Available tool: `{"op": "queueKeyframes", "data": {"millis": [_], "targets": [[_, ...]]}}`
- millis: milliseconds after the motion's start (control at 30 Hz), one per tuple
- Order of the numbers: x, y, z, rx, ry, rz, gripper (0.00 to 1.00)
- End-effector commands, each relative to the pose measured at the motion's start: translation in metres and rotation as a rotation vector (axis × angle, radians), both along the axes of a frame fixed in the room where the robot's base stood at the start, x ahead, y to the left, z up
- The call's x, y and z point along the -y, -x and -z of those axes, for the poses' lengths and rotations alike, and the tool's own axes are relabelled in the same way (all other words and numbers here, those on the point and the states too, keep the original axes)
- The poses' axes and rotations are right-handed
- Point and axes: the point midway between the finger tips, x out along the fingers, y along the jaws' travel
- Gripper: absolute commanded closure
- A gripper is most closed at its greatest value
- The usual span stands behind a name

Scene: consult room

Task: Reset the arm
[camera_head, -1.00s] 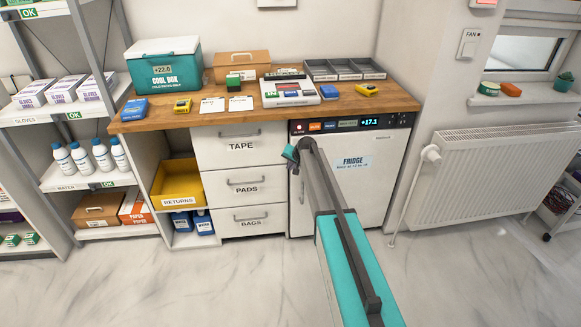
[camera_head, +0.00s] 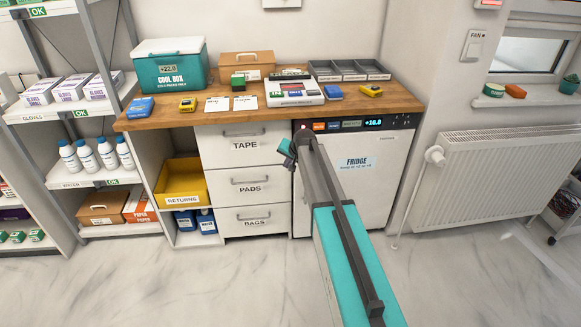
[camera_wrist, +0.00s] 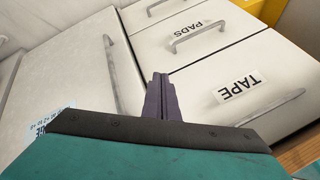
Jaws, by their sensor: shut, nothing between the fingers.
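My gripper (camera_head: 287,152) is at the end of my arm, in front of the left edge of the fridge (camera_head: 357,195), beside the drawers. In the wrist view its fingers (camera_wrist: 161,97) are together with nothing between them. The fridge is closed; its white door (camera_wrist: 75,85) and handle are at the left of the wrist view. The drawers marked TAPE (camera_head: 244,145), PADS (camera_head: 250,189) and BAGS (camera_head: 254,222) are shut. My arm reaches forward from the bottom right of the head view.
The wooden counter (camera_head: 215,117) above holds a cool box (camera_head: 170,68), a tray, cards and small devices. A yellow RETURNS bin (camera_head: 182,184) stands left of the drawers. Shelves are at the left, a radiator (camera_head: 480,180) at the right. The floor in front is clear.

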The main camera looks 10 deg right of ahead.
Motion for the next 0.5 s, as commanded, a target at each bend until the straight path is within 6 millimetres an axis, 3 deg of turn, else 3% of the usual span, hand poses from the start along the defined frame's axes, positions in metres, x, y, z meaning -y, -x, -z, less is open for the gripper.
{"op": "queueKeyframes", "data": {"millis": [500], "targets": [[-0.0051, 0.0022, 0.0011, -0.005, -0.001, -0.004, 1.0]]}}
